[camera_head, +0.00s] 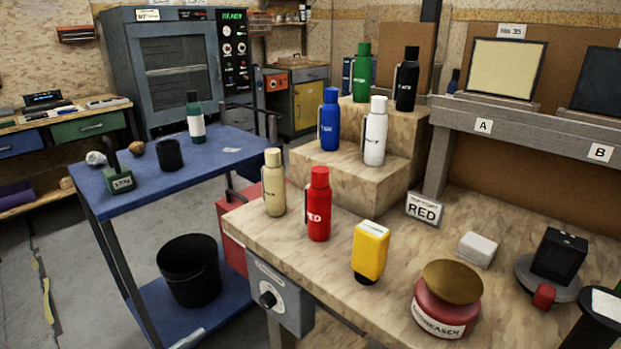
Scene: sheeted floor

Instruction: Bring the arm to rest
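Neither of my grippers nor any arm that I can make out shows in the head view. The wooden workbench (330,262) holds a red bottle (319,205) and a cream bottle (274,185), both upright near its left side. A blue bottle (329,122) and a white bottle (376,135) stand on the lower step of a wooden riser (345,185). A green bottle (362,75) and a black bottle (406,82) stand on the upper step. A small sign reading RED (423,210) stands on the bench.
A yellow container (370,252), a red degreaser tub (447,310), a white block (477,249) and a black device (558,257) crowd the bench's front and right. A blue cart (190,172) stands left, with a black bin (188,275) on its lower shelf. Floor at far left is mostly clear.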

